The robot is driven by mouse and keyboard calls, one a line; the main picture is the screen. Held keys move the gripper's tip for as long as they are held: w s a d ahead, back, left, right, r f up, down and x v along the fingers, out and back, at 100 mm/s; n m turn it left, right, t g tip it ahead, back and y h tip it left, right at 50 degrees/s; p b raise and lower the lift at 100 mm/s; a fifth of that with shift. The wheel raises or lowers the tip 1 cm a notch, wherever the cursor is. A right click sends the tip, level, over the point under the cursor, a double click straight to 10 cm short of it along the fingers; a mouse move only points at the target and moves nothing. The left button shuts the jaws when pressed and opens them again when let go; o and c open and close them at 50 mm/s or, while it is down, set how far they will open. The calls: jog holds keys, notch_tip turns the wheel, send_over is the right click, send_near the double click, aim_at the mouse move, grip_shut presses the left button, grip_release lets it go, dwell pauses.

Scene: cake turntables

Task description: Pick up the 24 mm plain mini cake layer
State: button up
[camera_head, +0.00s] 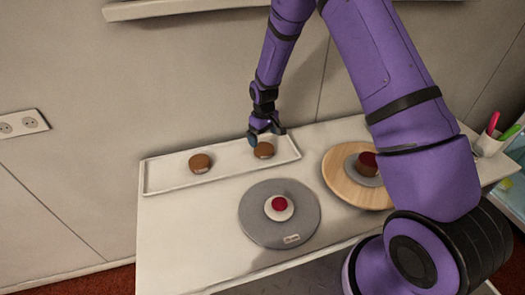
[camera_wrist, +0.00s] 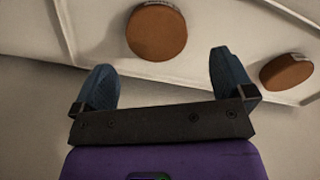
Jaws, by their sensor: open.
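Two plain brown cake layers stand apart on a long white tray (camera_head: 225,175). The left layer (camera_head: 200,163) has a small pale label on its side. The right layer (camera_head: 264,150) is just below my gripper (camera_head: 266,133). I cannot read which is the 24 mm one. In the wrist view my gripper (camera_wrist: 162,62) is open and empty. One brown layer (camera_wrist: 156,32) lies ahead of the gap between the fingers, apart from both. The other layer (camera_wrist: 287,71), with a label, is off to the right, outside the fingers.
A grey turntable (camera_head: 255,220) holds a small white cake with a red top. A wooden turntable (camera_head: 345,190) holds a grey disc and a dark, red-topped cake, partly behind my arm. A cup with pens (camera_head: 490,143) stands at the right. The wall is close behind the tray.

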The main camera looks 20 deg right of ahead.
aim_at(265, 149)
jog(key=shift+d+f, duration=0.15)
jog(key=shift+f, duration=1.55)
jog(key=shift+d+f, duration=0.1)
jog(key=shift+f, duration=1.6)
jog(key=c, duration=0.8)
jog(key=shift+o, duration=0.2)
